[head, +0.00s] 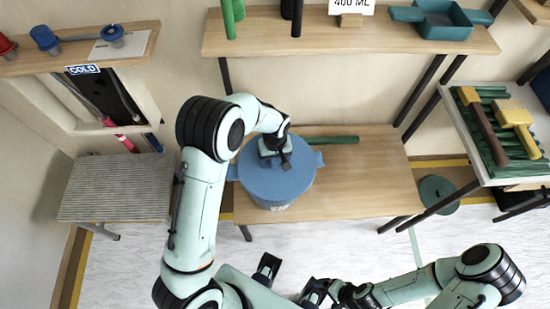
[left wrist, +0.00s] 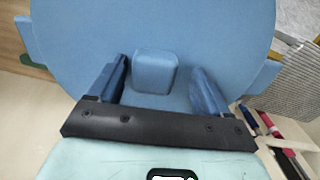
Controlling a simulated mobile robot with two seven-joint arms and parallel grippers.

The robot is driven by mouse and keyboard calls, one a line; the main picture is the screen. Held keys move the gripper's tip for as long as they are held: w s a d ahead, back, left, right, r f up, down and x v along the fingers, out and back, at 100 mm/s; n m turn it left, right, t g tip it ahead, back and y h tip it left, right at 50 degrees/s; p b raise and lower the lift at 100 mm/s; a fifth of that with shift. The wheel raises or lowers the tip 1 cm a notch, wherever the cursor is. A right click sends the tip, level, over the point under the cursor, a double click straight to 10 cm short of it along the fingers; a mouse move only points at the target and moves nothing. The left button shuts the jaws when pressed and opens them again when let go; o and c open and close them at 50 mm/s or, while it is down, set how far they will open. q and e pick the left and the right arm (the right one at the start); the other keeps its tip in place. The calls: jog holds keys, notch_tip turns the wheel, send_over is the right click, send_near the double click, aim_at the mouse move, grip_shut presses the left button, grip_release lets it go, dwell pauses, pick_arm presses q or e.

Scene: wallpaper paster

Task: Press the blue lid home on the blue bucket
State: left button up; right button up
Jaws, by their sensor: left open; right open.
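The round blue lid (head: 258,184) lies on top of the blue bucket (head: 284,206), whose front wall shows below the lid in the head view. The lid (left wrist: 225,45) fills much of the left wrist view. Its square blue knob (left wrist: 155,72) stands between the fingers of my left gripper (head: 276,163), with a gap on each side. My left gripper is open over the lid. Blue tabs stick out at both sides; whether they belong to lid or bucket, I cannot tell. How tightly the rim sits is hidden. My right gripper (head: 290,279) is open and empty, low over the floor.
The bucket stands on a wooden bench (head: 365,182), with a green bar (head: 332,140) behind it. A wooden shelf (head: 400,42) hangs above, carrying a teal tray (head: 442,20). A ribbed grey bench (head: 115,188) is at left. A table with brushes (head: 516,118) is at right.

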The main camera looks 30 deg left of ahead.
aim_at(275, 160)
pick_arm(q)
notch_tip(275, 160, up, 13)
jog(key=p, duration=0.1)
jog(key=shift+r, duration=0.15)
dwell(0.7)
